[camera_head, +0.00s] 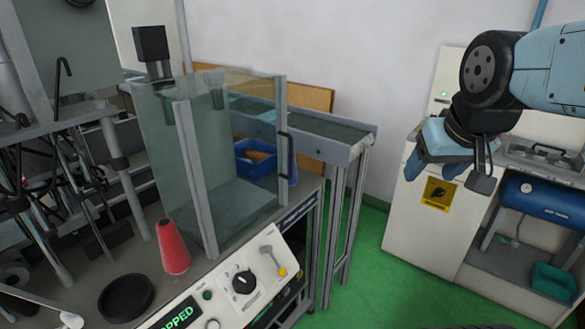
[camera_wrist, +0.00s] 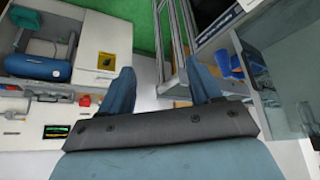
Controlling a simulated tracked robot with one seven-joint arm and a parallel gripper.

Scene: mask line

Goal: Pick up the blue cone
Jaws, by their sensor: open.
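A narrow blue shape, which looks like the blue cone (camera_head: 294,174), stands on the machine table at the right of the clear guard, partly covered by the guard's edge and handle. Blue also shows behind the guard in the wrist view, where I cannot clearly separate cone from bin. My gripper (camera_head: 437,172) hangs in the air to the right of the table, in front of the white cabinet, well apart from the cone. In the wrist view its two blue fingers (camera_wrist: 162,88) are spread with nothing between them.
A red cone (camera_head: 172,248) and a black round dish (camera_head: 126,297) stand at the table's front left. A blue bin (camera_head: 243,163) with orange contents sits behind the clear guard (camera_head: 205,150). A conveyor (camera_head: 335,133) runs behind. Green floor lies open between table and white cabinet (camera_head: 425,222).

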